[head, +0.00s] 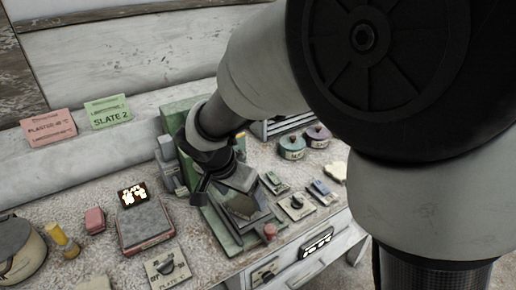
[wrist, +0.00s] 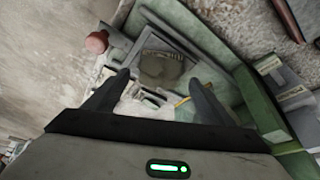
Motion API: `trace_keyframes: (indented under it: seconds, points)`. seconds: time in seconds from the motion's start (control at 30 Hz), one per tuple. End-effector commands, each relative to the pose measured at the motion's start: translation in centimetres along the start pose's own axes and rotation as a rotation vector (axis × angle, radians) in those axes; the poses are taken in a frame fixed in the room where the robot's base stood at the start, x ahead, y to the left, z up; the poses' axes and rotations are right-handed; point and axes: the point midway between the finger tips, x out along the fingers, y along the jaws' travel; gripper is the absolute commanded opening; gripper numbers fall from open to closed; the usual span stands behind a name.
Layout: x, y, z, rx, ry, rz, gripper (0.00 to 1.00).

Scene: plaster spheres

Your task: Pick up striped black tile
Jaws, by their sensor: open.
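I cannot make out a tile with clear stripes. A dark grey slab (head: 242,205) lies on the green machine (head: 222,238) under my gripper. In the wrist view a dark square patch (wrist: 160,67) shows inside a grey frame, just beyond the fingertips; I cannot tell whether it is the tile. My gripper (wrist: 160,84) is open, with nothing between its fingers, and points down over the machine. In the head view my gripper (head: 220,190) is partly hidden by my own wrist.
A grey plate device (head: 146,225) with a lit display (head: 133,194) stands left of the machine. Switch boxes (head: 296,204) and round lidded pots (head: 292,147) are to the right. A red knob (head: 270,231) is near the front edge. Pink (head: 49,127) and green (head: 108,112) signs stand behind.

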Motion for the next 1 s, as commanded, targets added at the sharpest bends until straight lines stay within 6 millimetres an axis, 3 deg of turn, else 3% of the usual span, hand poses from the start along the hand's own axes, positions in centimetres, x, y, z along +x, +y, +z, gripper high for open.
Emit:
trace_keyframes:
  seconds: [0.1,0.2,0.5,0.8,0.87,1.0]
  points:
    - [2.1,0.2,0.1,0.000,-0.002,0.004,0.77]
    - [3.1,0.1,0.0,0.000,-0.001,0.002,0.77]
    - [3.4,0.1,-0.1,0.000,0.000,0.000,0.75]
    - [3.3,0.1,-0.1,0.000,0.000,0.000,0.24]
    - [3.3,0.1,-0.1,0.000,0.000,-0.001,0.19]
    - [3.3,0.1,-0.1,0.000,0.000,-0.001,0.19]
